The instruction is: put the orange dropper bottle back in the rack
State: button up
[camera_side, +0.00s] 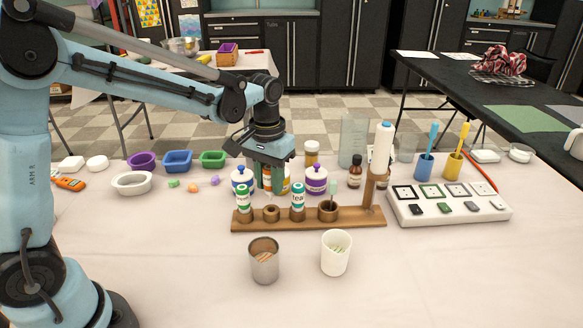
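The wooden rack (349,217) stands on the near side of the pale tabletop. A green-labelled bottle (243,200) is at its left end, then an empty round hole (271,213), then a teal-labelled bottle (297,198). A round cup with a dropper (328,207) follows, and a post with a white tube (382,150) is at the right end. My gripper (267,180) points down just behind the rack, among a row of bottles. A small orange patch (266,175), probably the orange dropper bottle, shows between its fingers. I cannot tell whether the fingers grip it.
A blue-and-white bottle (241,179) and a purple-and-white bottle (315,181) stand either side of my gripper. A grey cup (264,263) and a white cup (335,257) stand in front of the rack. A white tray (450,211) is at right. The left front is clear.

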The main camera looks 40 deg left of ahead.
aim_at(268, 167)
jog(key=shift+f, duration=0.1)
jog(key=shift+f, duration=2.2)
jog(key=o, duration=1)
jog(key=shift+r, duration=0.1)
jog(key=shift+r, duration=3.9)
jog(key=shift+s, duration=0.1)
jog(key=shift+s+r, duration=0.35)
jog(key=shift+s, duration=1.45)
jog(key=shift+s+r, duration=0.3)
jog(key=shift+s, duration=1.55)
jog(key=shift+s+r, duration=0.35)
jog(key=shift+s, duration=1.45)
